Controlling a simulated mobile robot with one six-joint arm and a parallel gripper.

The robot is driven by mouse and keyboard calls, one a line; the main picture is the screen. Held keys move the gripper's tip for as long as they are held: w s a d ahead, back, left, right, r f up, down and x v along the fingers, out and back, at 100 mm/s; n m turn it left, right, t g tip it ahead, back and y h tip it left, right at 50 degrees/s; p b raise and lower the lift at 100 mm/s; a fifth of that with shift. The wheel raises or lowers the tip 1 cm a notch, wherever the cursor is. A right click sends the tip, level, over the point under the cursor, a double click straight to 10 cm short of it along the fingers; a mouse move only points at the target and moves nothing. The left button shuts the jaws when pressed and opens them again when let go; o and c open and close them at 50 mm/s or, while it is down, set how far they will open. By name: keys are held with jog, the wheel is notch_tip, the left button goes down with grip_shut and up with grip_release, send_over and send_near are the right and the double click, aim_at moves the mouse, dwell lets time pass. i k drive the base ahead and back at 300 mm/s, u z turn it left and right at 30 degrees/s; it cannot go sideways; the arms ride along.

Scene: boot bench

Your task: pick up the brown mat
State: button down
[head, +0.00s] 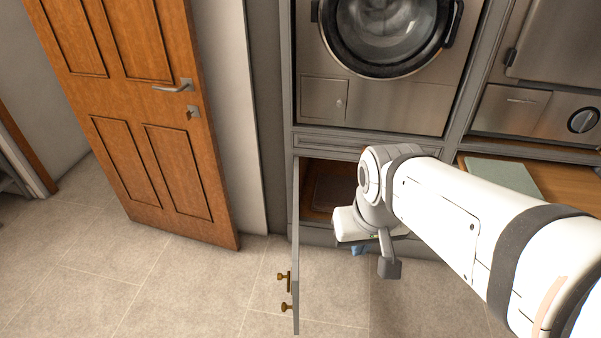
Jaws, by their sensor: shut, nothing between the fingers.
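A dark brown flat piece, which looks like the brown mat (331,192), lies inside the open low compartment under the washing machine. My arm covers its right part. My gripper (389,266) hangs in front of the compartment, to the right of and nearer than the mat, apart from it. It is partly hidden by my own wrist and holds nothing; its fingers are shut.
The grey compartment door (296,260) stands open toward me, with brass knobs, left of my gripper. A wooden door (140,110) stands at the left. A greenish board (500,175) lies on a wooden surface at the right. The tiled floor (190,290) is clear at front left.

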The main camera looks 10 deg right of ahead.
aim_at(332, 190)
jog(key=z, duration=2.5)
jog(key=k, duration=1.25)
jog(key=u, duration=1.8)
jog(key=i, duration=1)
jog(key=u, duration=0.15)
